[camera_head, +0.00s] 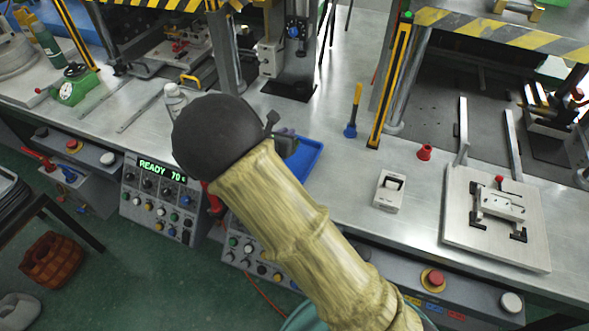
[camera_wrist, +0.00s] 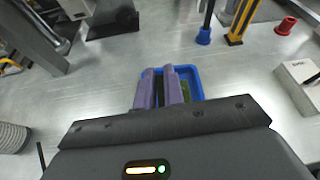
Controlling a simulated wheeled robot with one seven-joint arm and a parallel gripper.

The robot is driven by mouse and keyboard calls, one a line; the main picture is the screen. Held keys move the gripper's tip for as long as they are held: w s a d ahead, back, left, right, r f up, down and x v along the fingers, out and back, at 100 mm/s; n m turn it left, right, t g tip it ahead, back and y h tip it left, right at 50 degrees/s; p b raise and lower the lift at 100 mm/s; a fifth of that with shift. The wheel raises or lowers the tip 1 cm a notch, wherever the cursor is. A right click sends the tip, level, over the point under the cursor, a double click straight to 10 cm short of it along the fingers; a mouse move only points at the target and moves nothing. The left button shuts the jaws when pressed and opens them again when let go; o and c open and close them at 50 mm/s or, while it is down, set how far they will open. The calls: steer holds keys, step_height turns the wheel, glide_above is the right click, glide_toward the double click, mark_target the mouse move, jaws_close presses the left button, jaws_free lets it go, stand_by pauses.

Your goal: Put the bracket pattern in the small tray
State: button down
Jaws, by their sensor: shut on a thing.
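The small blue tray (camera_head: 304,160) lies on the metal bench, partly hidden behind my arm in the head view. In the wrist view the blue tray (camera_wrist: 196,88) lies straight beyond my fingertips. My gripper (camera_wrist: 161,88) has two purple fingers close together, pointing down over the tray. A dark green piece, which I take for the bracket pattern (camera_wrist: 184,82), shows at the fingers and is mostly hidden by them. I cannot tell whether it touches the tray floor. In the head view my gripper (camera_head: 286,145) is mostly hidden behind my wrist.
A fixture plate (camera_head: 460,225) lies farther right. A bottle (camera_head: 174,99) stands left. Yellow-and-black press guards rise behind. The bench between tray and box is clear.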

glide_above(295, 160)
steer(key=s+a, duration=0.3)
steer(key=shift+w+d+f+p, duration=0.1)
steer(key=shift+d+f+p, duration=0.05)
steer(key=shift+f, duration=1.3)
steer(key=shift+d+f+p, duration=0.1)
steer(key=shift+f+p, duration=0.05)
steer(key=shift+f, duration=1.3)
steer(key=shift+f, duration=0.1)
steer(key=shift+f, duration=1.95)
steer(key=shift+f, duration=0.15)
steer(key=c, duration=1.5)
jaws_free()
